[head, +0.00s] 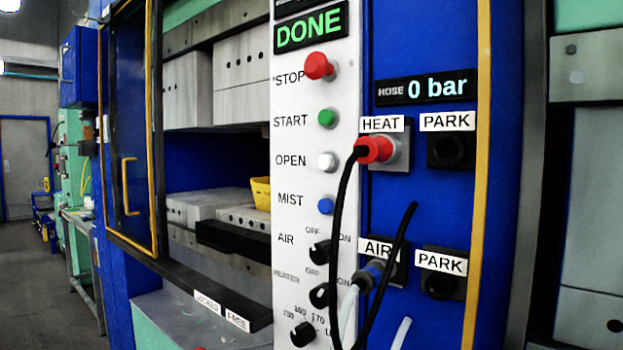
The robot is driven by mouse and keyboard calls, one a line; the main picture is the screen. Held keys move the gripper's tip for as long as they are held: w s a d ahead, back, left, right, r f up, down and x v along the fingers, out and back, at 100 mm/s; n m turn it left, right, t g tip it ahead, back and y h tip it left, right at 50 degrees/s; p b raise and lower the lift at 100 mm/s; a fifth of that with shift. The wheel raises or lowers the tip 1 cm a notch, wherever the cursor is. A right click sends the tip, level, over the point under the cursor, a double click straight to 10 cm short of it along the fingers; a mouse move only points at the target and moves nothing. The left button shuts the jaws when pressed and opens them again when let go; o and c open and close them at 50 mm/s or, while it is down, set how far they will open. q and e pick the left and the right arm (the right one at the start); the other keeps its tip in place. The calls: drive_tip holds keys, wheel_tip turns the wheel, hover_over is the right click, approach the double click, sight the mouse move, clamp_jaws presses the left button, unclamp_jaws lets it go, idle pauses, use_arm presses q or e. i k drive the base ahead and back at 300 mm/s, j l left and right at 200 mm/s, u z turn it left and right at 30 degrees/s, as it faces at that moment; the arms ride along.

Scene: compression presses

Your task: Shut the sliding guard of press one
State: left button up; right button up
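The sliding guard (128,110) is a see-through panel in a dark and yellow frame, at the left of the press in the head view. It stands open, slid to the left, and the press opening to its right is uncovered. Its yellow bar handle (127,187) is upright on the panel. A dark rail (180,277) runs below the opening, with a label reading LOCKED and FREE (221,310) near its right end. No press number is visible. Neither of my grippers is in view.
The white control panel (290,180) shows DONE (311,29) above its buttons and knobs. A red HEAT plug (375,150) and an AIR plug (367,278) have hanging lines in front of the press. A yellow object (261,193) sits inside the opening. Floor at left is clear.

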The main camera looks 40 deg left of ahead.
sight(154, 254)
drive_tip(key=j+u, duration=0.1)
drive_tip(key=u, duration=2.05)
drive_tip(key=i+j+u, duration=0.35)
drive_tip(key=i, duration=0.2)
drive_tip(key=i+j+u, duration=0.35)
drive_tip(key=i, duration=0.25)
drive_tip(key=i+u, duration=0.35)
drive_tip(key=i, duration=0.25)
drive_tip(key=i+j+z, duration=0.2)
drive_tip(key=i, duration=0.95)
drive_tip(key=i+j+z, duration=0.15)
drive_tip(key=i+z, duration=0.35)
drive_tip(key=i+j+z, duration=0.3)
drive_tip(key=i+z, duration=0.2)
drive_tip(key=i+j+z, duration=0.35)
drive_tip(key=z, duration=0.15)
drive_tip(key=j, duration=0.1)
